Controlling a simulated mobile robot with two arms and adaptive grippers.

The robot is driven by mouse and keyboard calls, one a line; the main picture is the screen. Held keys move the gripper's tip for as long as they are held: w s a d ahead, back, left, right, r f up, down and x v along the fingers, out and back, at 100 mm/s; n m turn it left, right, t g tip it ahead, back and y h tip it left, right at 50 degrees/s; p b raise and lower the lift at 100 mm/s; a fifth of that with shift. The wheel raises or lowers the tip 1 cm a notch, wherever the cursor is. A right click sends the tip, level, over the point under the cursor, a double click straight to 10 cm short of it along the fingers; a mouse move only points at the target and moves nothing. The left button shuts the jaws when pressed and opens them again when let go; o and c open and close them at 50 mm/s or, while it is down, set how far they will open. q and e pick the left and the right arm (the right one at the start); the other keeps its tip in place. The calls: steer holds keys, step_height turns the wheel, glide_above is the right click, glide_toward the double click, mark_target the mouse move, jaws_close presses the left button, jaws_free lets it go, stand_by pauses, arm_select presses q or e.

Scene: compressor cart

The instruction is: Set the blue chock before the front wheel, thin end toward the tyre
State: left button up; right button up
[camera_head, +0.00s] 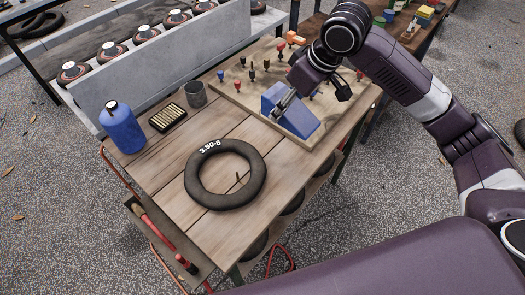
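The blue chock (304,119) is a wedge on the right part of the wooden workbench, at the near edge of the pegged board. Its tall end seems to be toward the upper left and its low end toward the lower right. My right gripper (313,96) is over the chock, with its fingers spread wide. One grey finger overlaps the chock's face and the other dark finger is to the right, apart from it. Whether the grey finger touches the chock I cannot tell. My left gripper is not in view. No cart or mounted front wheel can be made out.
A black tyre (190,188) lies flat on the workbench (232,241). The pegged board (236,87) holds several coloured knobs. Gravel ground surrounds the bench.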

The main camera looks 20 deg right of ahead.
step_height(320, 180, down, 19)
steer(key=shift+p, duration=0.5)
steer(key=o, duration=1.5)
steer(key=shift+s+f, duration=0.1)
steer(key=shift+f, duration=0.05)
steer(key=shift+o, duration=0.2)
